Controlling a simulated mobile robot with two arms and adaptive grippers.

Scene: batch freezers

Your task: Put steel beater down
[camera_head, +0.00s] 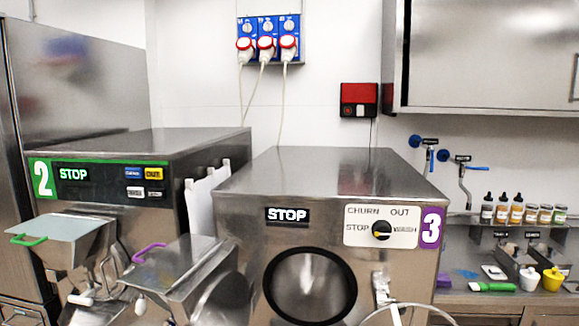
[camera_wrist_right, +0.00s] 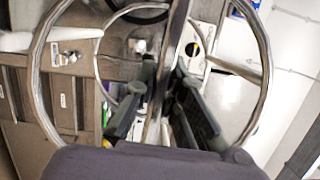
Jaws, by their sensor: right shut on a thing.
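The steel beater (camera_wrist_right: 265,72) has large curved metal bars that arc across both sides of the right wrist view. My right gripper (camera_wrist_right: 160,82) is shut on its middle bar, with one dark finger on each side. The top of a curved metal bar, likely the beater's, shows at the bottom edge of the head view (camera_head: 408,306), in front of machine 3 (camera_head: 330,180). The lower part of the beater is out of the head view. Neither gripper shows in the head view, and my left gripper is in no view.
Machine 3 has a round dark-rimmed opening (camera_head: 310,286) and an open steel door (camera_head: 185,272) at its left. Machine 2 (camera_head: 120,150) stands further left. The right counter (camera_head: 460,284) holds a green-handled tool (camera_head: 492,287), a white cup (camera_head: 529,279) and a yellow cup (camera_head: 552,279).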

